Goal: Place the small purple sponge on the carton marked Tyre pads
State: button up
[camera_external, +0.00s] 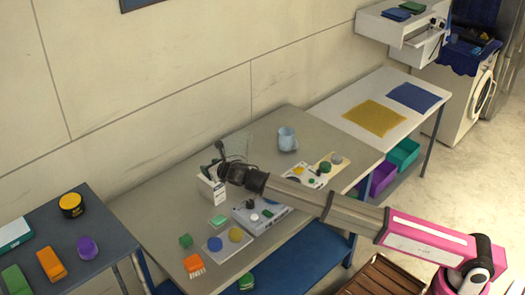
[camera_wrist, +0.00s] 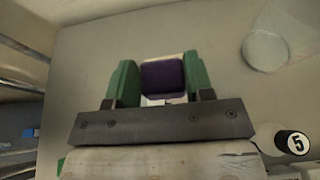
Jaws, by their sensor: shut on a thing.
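My gripper (camera_wrist: 161,82) is shut on the small purple sponge (camera_wrist: 163,78), which sits between its two green fingers in the wrist view. In the external view my gripper (camera_external: 222,168) is over the grey table, right at the top of a white carton (camera_external: 212,190). The sponge cannot be made out there. Dark print shows on the carton's side, but it is too small to read. Whether the sponge touches the carton cannot be told.
A pale blue mug (camera_external: 287,139) stands behind and right of my gripper. A grey-white case (camera_external: 262,215) and several coloured pads lie in front. Another purple item (camera_external: 87,247) sits on the dark left table (camera_external: 105,222). The grey table's (camera_external: 165,205) left part is clear.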

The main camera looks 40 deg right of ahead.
jog(key=shift+f, duration=0.7)
jog(key=shift+f, duration=0.1)
jog(key=o, duration=0.9)
jog(key=shift+s, duration=0.1)
jog(key=v, duration=1.2)
